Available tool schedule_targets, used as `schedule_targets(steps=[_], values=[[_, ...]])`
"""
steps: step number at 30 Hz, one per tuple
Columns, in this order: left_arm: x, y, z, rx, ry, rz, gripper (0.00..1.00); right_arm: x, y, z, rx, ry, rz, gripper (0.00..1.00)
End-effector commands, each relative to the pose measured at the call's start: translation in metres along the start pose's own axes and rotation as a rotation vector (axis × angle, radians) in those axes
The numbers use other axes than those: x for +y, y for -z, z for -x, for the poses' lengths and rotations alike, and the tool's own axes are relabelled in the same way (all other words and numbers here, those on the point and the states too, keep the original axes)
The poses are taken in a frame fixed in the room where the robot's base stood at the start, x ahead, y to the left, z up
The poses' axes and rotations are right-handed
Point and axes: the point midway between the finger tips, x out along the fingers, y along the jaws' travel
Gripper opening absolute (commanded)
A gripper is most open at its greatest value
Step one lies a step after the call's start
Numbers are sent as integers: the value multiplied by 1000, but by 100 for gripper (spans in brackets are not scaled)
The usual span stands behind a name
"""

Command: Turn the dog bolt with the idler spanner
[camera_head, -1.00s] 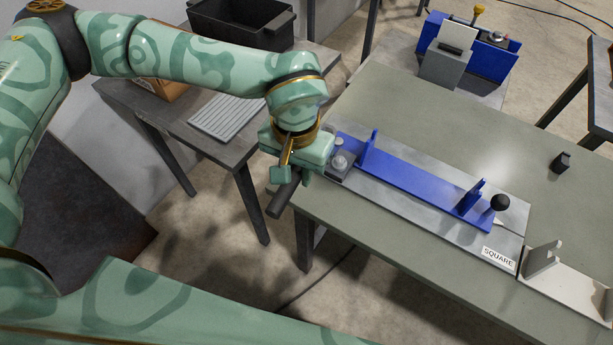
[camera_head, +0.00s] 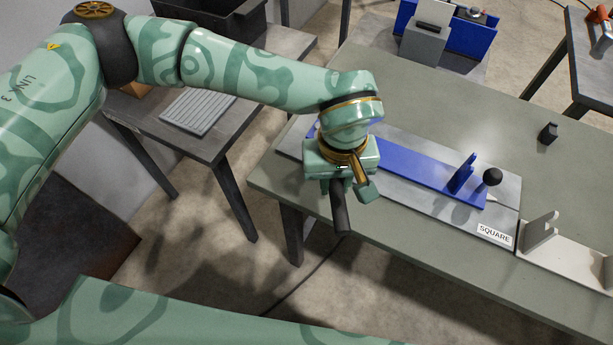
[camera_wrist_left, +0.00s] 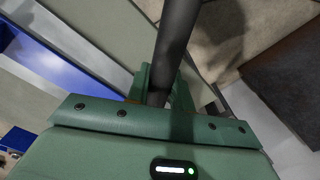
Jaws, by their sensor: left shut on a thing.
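My left gripper (camera_head: 347,188) is shut on the dark handle of the idler spanner (camera_head: 339,210). The handle points toward the camera past the table's near edge; in the left wrist view it is a black bar (camera_wrist_left: 177,45) running up from the jaws. The spanner's head does not show clearly. The blue idler frame (camera_head: 425,172) lies on a grey plate (camera_head: 508,195), with my gripper and wrist over its left end. The bolt and block at that end are hidden behind my wrist, so I cannot tell whether the spanner touches the bolt. My right gripper is out of view.
A black ball knob (camera_head: 492,177) stands at the frame's right end by the SQUARE label (camera_head: 494,235). A pale bracket (camera_head: 540,230) sits further right. A small black block (camera_head: 548,133) stands at the back.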

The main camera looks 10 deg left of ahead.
Motion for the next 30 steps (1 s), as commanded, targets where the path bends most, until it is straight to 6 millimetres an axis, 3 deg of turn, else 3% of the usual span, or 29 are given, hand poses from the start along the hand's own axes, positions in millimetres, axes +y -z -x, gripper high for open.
schedule_targets(steps=[6, 14, 20, 30], values=[[53, 10, -5, 0, 0, 383, 0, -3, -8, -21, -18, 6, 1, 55], [99, 43, -6, -2, 2, 814, 0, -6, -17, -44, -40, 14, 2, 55], [114, 64, -3, -1, 3, 1010, 0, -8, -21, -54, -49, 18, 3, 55], [113, 63, -8, 0, 1, 1006, 0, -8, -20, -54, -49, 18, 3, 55]])
